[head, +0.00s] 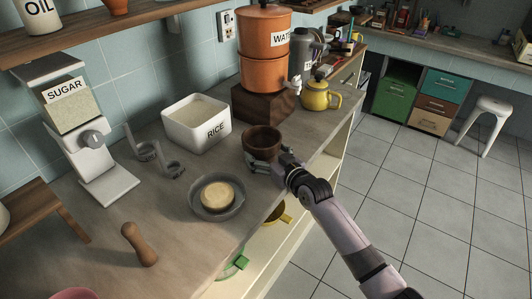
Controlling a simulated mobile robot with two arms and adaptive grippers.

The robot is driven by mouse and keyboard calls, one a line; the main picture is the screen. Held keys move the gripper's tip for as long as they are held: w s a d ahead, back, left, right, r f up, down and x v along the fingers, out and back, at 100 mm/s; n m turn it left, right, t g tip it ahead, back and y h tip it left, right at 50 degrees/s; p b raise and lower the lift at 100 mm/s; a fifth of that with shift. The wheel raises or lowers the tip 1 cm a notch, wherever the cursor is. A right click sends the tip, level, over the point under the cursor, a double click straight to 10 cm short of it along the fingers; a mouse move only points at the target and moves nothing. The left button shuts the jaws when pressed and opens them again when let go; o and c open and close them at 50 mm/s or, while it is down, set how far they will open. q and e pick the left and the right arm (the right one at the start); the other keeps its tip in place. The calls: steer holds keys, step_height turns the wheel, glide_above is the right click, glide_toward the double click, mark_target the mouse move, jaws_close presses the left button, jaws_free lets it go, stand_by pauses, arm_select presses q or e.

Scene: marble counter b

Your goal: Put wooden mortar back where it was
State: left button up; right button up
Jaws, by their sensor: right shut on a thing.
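The wooden mortar (263,140) is a dark brown round bowl near the front edge of the counter, in the middle of the head view. My right gripper (264,163) is shut on it from the front right. Whether the mortar's base touches the counter is hidden by the gripper. A wooden pestle (139,244) lies on the counter at the lower left. My left gripper is not in view.
A white rice box (196,124) stands behind left of the mortar. A grey dish (217,197) with a round yellowish item is in front left. An orange water dispenser (264,47) on a wooden block and a yellow teapot (317,94) stand behind. Bare counter lies around the pestle.

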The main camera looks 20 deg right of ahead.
steer(key=o, duration=1.4)
steer(key=shift+f, duration=0.1)
steer(key=shift+c, duration=0.2)
steer(key=v, duration=1.2)
